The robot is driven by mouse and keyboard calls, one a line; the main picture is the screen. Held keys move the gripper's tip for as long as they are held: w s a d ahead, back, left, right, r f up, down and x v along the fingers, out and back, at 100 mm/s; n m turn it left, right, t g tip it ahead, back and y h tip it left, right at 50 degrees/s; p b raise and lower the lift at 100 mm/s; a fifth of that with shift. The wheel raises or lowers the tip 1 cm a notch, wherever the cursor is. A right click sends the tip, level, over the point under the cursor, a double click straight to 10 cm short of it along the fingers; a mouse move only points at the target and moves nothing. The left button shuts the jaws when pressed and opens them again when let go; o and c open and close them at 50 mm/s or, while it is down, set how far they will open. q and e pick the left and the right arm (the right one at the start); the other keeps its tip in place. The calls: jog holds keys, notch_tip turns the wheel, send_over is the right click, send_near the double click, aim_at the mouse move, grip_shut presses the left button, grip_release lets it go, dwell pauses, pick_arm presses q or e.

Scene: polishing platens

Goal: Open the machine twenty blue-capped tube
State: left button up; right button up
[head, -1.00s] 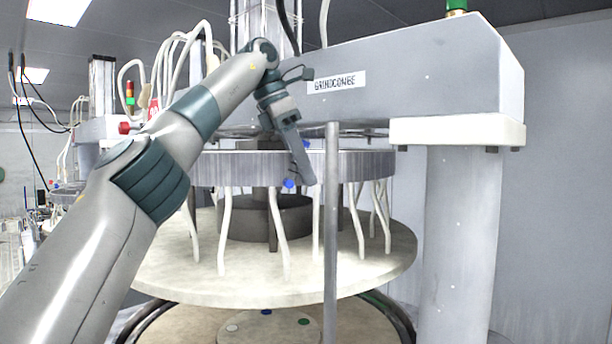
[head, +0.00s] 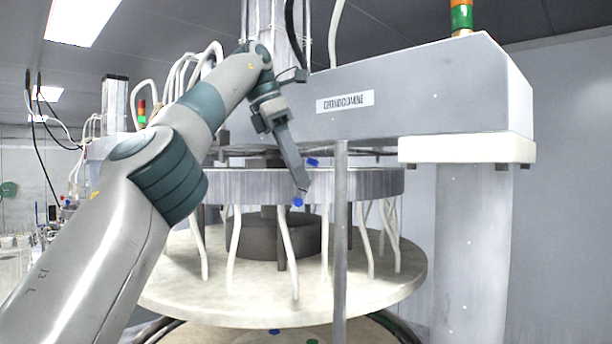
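The machine has a grey ribbed ring (head: 375,184) above a wide pale platen (head: 375,285), under a grey overhead beam (head: 430,95). Several white tubes hang from the ring; one white tube (head: 287,240) hangs below a blue cap (head: 298,202) at the ring's front. A second blue cap (head: 313,162) shows at the ring's top edge. My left gripper (head: 302,190) points down in front of the ring, its tip beside or over the lower blue cap. The fingers overlap from this side, so their opening and any contact are hidden. My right gripper is out of view.
A thin grey upright post (head: 341,250) stands in front of the platen, just right of my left gripper. A thick grey column (head: 470,250) stands at the right. More equipment with white hoses stands at the far left.

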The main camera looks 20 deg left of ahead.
pick_arm(q)
jog(key=s+a, duration=0.6)
jog(key=a, duration=0.2)
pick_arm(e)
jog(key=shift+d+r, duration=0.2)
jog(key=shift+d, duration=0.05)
